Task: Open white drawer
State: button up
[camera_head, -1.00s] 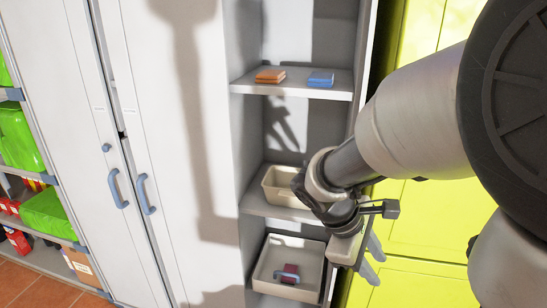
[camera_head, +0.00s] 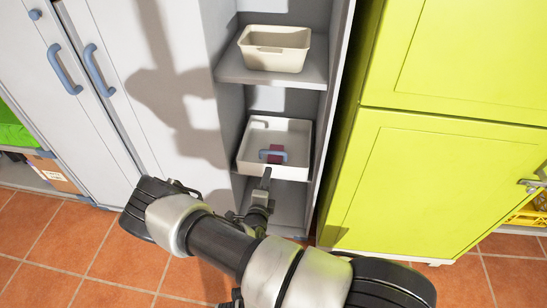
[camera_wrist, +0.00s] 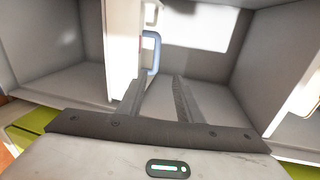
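The white drawer (camera_head: 306,140) is an open-topped white tray low in the narrow grey shelf unit. A blue handle (camera_head: 272,153) shows near its front, with a small dark red thing (camera_head: 276,148) beside it. My gripper (camera_head: 265,175) is just in front of and below the drawer's front edge. In the wrist view my gripper (camera_wrist: 158,95) has its two fingers apart with nothing between them. The blue handle (camera_wrist: 153,53) is beyond the fingertips there, beside a white panel. I see no contact with the handle.
A cream bin (camera_head: 274,60) stands on the shelf above. Tall white doors with blue handles (camera_head: 65,68) are on the left and a lime green cabinet (camera_head: 430,190) is on the right. The tiled floor (camera_head: 85,245) in front is clear.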

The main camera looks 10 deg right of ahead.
aim_at(273, 153)
jog(key=shift+n, duration=0.3)
jog(key=b+x, duration=0.1)
jog(key=x, duration=0.4)
jog(key=b+x, duration=0.2)
jog(key=x, duration=0.4)
jog(key=f+b+x, duration=0.1)
jog(key=x, duration=0.5)
jog(key=shift+w+a+f, duration=0.1)
jog(key=shift+w+a, duration=0.05)
jog(key=shift+a, duration=0.05)
grip_shut()
